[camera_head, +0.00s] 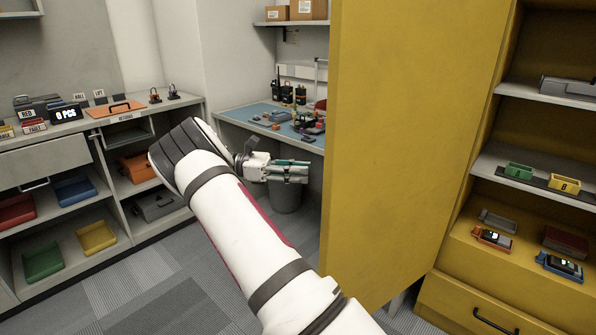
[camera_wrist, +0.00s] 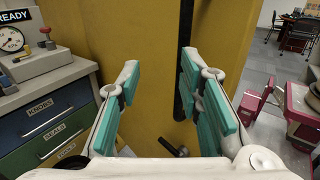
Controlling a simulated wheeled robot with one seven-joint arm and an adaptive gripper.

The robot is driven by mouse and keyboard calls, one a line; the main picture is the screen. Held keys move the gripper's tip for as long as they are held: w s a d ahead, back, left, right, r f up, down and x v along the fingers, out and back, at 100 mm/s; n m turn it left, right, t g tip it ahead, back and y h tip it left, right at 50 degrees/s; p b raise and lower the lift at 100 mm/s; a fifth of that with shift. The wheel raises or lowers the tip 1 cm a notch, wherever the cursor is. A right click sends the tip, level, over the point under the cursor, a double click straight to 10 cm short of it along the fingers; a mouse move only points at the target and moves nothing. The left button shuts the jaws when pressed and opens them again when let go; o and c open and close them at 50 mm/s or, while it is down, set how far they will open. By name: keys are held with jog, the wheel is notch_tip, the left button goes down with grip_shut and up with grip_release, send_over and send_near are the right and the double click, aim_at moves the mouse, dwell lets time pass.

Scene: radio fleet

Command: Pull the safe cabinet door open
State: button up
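The yellow safe cabinet door (camera_head: 410,130) stands swung out in the middle of the head view, with the shelves of the cabinet (camera_head: 450,240) showing to its right. In the wrist view the yellow door face (camera_wrist: 150,45) fills the middle. A black vertical handle (camera_wrist: 185,65) is on that face, close beside the right finger, which partly hides its lower part. My gripper (camera_wrist: 163,88) is open, its teal-padded fingers apart and nothing gripped between them. In the head view my gripper (camera_head: 292,170) is just left of the door's edge. I cannot tell whether it touches the door.
A workbench with a blue mat (camera_head: 255,115) stands behind my gripper, with a grey bin (camera_head: 286,197) below it. Shelving with coloured trays (camera_head: 97,236) is at left. A red wheeled thing (camera_wrist: 300,110) is at right in the wrist view. Carpet (camera_head: 140,290) lies clear at lower left.

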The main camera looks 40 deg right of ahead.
jog(key=shift+c, duration=0.3)
jog(key=c, duration=0.4)
jog(key=shift+a, duration=0.25)
grip_shut()
jog(key=a+f+m+t+h+p, duration=0.1)
jog(key=a+f+m+t+h, duration=0.2)
jog(key=a+m, duration=0.3)
jog(key=a+f+m+t+h+p, duration=0.1)
jog(key=a+f+m+t+h, duration=0.1)
jog(key=a+m+t, duration=0.3)
jog(key=s+d+m+g+p, duration=0.1)
jog(key=s+d, duration=0.6)
jog(key=s, duration=0.1)
jog(key=shift+s+d+f+p, duration=0.15)
jog(key=shift+s+f+p, duration=0.1)
jog(key=shift+p, duration=0.1)
